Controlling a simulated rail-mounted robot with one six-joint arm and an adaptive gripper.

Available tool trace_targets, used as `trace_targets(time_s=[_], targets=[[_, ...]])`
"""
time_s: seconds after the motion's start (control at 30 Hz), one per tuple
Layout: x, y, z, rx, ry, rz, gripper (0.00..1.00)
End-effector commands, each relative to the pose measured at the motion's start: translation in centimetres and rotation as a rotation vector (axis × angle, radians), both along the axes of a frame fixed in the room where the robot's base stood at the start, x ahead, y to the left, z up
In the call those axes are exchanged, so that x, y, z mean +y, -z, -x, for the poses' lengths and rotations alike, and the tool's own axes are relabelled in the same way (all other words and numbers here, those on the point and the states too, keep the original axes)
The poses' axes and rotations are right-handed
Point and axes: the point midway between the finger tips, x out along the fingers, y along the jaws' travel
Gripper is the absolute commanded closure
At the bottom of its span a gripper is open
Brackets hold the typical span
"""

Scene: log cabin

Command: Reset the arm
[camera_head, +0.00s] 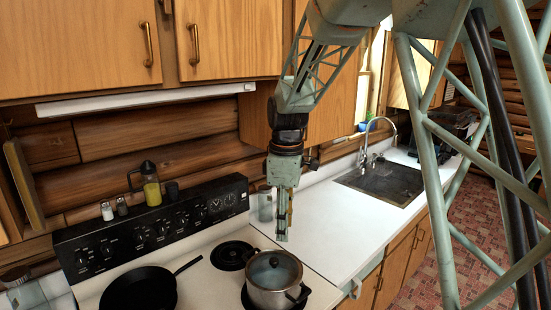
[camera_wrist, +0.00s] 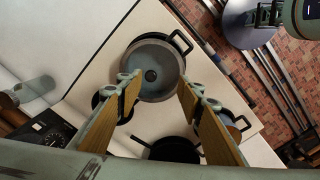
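My arm hangs down from the upper right in the head view, and my gripper (camera_head: 283,236) points downward above the stove's right side, near the counter. In the wrist view, my gripper (camera_wrist: 157,84) shows two tan-padded fingers spread apart with nothing held between them. A silver pot with a lid (camera_head: 273,272) stands on the stove just below my gripper. The pot (camera_wrist: 152,68) also shows beyond the fingertips in the wrist view, apart from them as far as I can tell.
A black frying pan (camera_head: 139,292) sits on the stove's left side. The black control panel (camera_head: 150,227) carries an oil bottle (camera_head: 152,190) and shakers (camera_head: 107,210). The white counter (camera_head: 325,225) is mostly clear up to the sink (camera_head: 382,183). Wooden cabinets (camera_head: 230,38) hang above.

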Motion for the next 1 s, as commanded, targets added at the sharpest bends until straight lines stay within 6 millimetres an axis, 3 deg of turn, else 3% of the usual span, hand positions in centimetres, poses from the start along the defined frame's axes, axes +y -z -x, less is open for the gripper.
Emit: trace_targets(time_s=[0.53, 1.0], targets=[[-5.0, -5.5, 6.6, -0.053, 0.246, -0.025, 0.66], [-8.7, -8.8, 13.1, -0.095, 0.455, -0.053, 0.66]])
